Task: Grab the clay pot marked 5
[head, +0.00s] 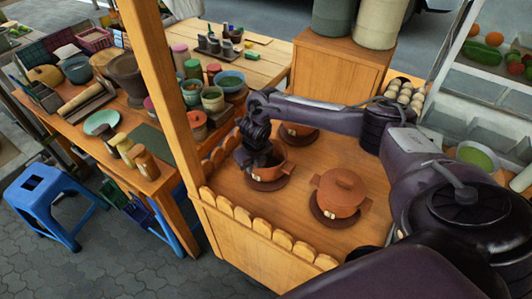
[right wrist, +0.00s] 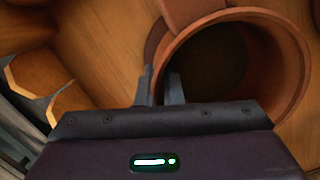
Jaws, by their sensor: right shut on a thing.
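An open clay pot (head: 276,172) without a lid stands on a dark round coaster (head: 267,185) on the wooden counter. My right gripper (head: 262,158) reaches down to its left side. In the right wrist view my right gripper (right wrist: 160,88) has one finger outside and one inside the pot (right wrist: 293,60), shut on its wall near the rim. A lidded clay pot (head: 338,198) stands on a coaster to the right. Another clay pot (head: 299,130) is behind, partly hidden by my right arm. Small pale tags show on the pots, too small to read. My left gripper is not in view.
A low scalloped wooden edge (head: 262,228) borders the counter (head: 290,211) at the front and left. A wooden post (head: 160,85) rises at the left. Bowls and jars (head: 212,98) stand on a table beyond it. A tray of eggs (head: 404,95) sits at the back right.

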